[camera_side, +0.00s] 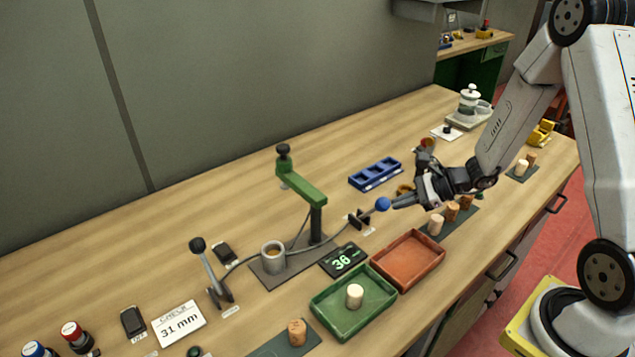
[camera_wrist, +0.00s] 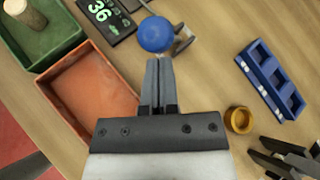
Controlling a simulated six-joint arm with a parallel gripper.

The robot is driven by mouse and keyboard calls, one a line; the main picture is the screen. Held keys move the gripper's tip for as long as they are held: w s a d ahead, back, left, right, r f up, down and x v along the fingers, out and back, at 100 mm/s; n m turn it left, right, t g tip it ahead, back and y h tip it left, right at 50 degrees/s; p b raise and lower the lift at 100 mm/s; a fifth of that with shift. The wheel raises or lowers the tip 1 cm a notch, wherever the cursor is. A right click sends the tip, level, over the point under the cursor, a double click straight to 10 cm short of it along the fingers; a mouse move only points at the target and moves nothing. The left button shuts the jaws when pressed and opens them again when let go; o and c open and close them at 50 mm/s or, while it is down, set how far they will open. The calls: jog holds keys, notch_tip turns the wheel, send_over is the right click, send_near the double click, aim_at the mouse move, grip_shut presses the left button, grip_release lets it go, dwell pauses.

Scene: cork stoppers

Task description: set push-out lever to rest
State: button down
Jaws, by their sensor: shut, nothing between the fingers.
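A small lever with a blue ball knob (camera_side: 382,204) sticks out from a dark bracket (camera_side: 358,218) right of the green-armed gauge stand (camera_side: 301,185). In the wrist view the blue knob (camera_wrist: 156,34) lies just beyond my fingertips. My gripper (camera_side: 396,204) is shut and empty, its tips at the knob's right side; I cannot tell whether they touch it. A second lever with a black knob (camera_side: 198,244) stands at the left, leaning left. The labels by both levers are too small to read.
A green tray (camera_side: 326,311) holds a pale cork; the orange tray (camera_side: 408,258) beside it is empty. A display (camera_side: 343,260) reads 36, a card (camera_side: 180,324) 31 mm. A blue compartment tray (camera_side: 375,174) stands behind my gripper. Corks stand on a mat below it. The back left table is clear.

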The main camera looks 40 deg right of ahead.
jog(key=shift+w+r, duration=0.55)
jog(key=shift+w, duration=0.05)
dwell(0.4)
jog(key=w+r, duration=0.1)
jog(key=w, duration=1.2)
jog(key=shift+w, duration=0.15)
jog(key=shift+r, duration=0.3)
dwell(1.3)
jog(key=shift+r, duration=0.6)
jog(key=shift+d, duration=0.15)
